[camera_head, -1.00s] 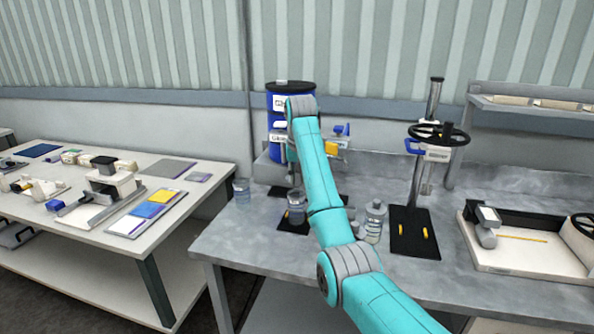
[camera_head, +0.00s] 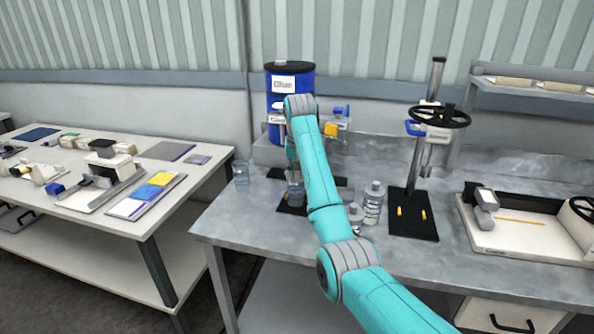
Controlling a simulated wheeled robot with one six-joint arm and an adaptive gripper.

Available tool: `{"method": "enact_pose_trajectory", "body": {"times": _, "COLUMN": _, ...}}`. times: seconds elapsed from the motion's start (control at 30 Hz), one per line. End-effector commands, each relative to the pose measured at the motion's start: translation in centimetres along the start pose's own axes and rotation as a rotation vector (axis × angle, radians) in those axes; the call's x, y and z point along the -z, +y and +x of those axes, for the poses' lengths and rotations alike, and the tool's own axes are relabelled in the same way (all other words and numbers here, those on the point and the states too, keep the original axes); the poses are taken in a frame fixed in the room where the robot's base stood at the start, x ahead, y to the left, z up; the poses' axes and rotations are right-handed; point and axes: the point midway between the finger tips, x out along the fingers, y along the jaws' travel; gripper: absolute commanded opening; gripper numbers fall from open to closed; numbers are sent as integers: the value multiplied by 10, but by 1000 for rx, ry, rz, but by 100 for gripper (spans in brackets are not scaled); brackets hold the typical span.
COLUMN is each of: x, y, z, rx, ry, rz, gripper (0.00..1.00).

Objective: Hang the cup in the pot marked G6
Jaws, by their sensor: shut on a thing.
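My gripper (camera_head: 293,179) points down at the near left part of the grey bench, partly hidden by my teal arm. It is shut on a clear cup (camera_head: 295,196), which looks upright over a dark mat. Whether the cup touches the mat is hard to tell. Another clear cup (camera_head: 241,173) stands at the bench's left edge. A clear bottle-like vessel (camera_head: 373,205) stands right of my arm, with a smaller vessel (camera_head: 355,214) beside it. No G6 mark is readable on any vessel.
A blue drum (camera_head: 290,84) with white labels stands behind my wrist. A black-wheeled stand (camera_head: 434,120) rises from a dark base at right. A white tray-like device (camera_head: 530,236) lies farther right. A white table (camera_head: 75,218) with tools stands left, across a gap.

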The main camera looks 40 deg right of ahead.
Motion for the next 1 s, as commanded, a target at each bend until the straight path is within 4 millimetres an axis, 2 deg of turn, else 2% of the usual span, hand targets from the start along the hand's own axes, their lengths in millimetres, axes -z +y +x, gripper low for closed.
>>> {"method": "enact_pose_trajectory", "body": {"times": 0.33, "x": 0, "y": 0, "z": 0, "rx": 0, "ry": 1, "rz": 0, "gripper": 0}}
{"method": "enact_pose_trajectory", "body": {"times": 0.37, "x": 0, "y": 0, "z": 0, "rx": 0, "ry": 1, "rz": 0, "gripper": 23}}
{"method": "enact_pose_trajectory", "body": {"times": 0.4, "x": 0, "y": 0, "z": 0, "rx": 0, "ry": 1, "rz": 0, "gripper": 33}}
{"method": "enact_pose_trajectory", "body": {"times": 0.47, "x": 0, "y": 0, "z": 0, "rx": 0, "ry": 1, "rz": 0, "gripper": 48}}
{"method": "enact_pose_trajectory", "body": {"times": 0.5, "x": 0, "y": 0, "z": 0, "rx": 0, "ry": 1, "rz": 0, "gripper": 49}}
{"method": "enact_pose_trajectory", "body": {"times": 0.83, "x": 0, "y": 0, "z": -2, "rx": 0, "ry": 0, "rz": 1, "gripper": 49}}
{"method": "enact_pose_trajectory", "body": {"times": 1.0, "x": 3, "y": 4, "z": -18, "rx": 0, "ry": 2, "rz": 3, "gripper": 49}}
